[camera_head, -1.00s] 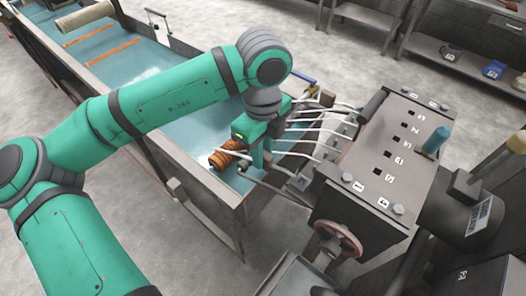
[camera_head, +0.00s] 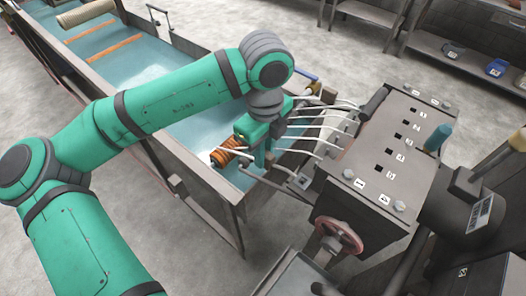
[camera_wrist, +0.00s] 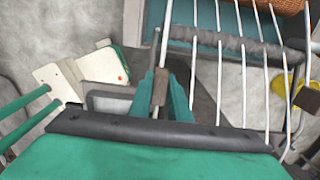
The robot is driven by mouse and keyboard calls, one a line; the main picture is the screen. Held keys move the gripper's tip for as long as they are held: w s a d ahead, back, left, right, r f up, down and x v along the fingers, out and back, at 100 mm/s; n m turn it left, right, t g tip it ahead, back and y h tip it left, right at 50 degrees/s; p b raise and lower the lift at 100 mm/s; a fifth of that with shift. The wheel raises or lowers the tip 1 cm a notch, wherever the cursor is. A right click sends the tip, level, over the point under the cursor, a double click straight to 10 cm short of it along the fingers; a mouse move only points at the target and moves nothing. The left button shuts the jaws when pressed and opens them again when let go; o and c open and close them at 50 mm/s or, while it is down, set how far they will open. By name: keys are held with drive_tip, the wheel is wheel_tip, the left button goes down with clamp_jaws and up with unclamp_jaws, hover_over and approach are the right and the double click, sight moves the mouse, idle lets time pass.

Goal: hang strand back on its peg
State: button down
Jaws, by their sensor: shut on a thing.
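Several thin white strands (camera_head: 300,138) run from the dark machine block on the right toward the blue water trough; they also show in the wrist view (camera_wrist: 245,60). My gripper (camera_wrist: 160,82) is shut on the leftmost strand (camera_wrist: 166,35) in the wrist view, apart from the other strands. In the head view my gripper (camera_head: 262,160) points down over the trough's near end, between the orange-brown roller (camera_head: 226,154) and the machine block. The fingertips are small and partly hidden there. I cannot make out which part is the strand's peg.
The water trough (camera_head: 232,196) extends to the upper left. The machine block (camera_head: 385,150) has numbered square holes on top and a red handwheel (camera_head: 338,236) in front. A dark roller bar (camera_wrist: 225,42) crosses under the strands. Shelves (camera_head: 450,52) stand at the back.

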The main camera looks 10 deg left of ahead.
drive_tip(key=shift+f, duration=0.65)
idle(0.6)
drive_tip(key=c, duration=1.6)
unclamp_jaws()
drive_tip(key=shift+w, duration=0.1)
wheel_tip(320, 180, up, 10)
drive_tip(key=shift+f, duration=0.1)
drive_tip(key=shift+r, duration=0.5)
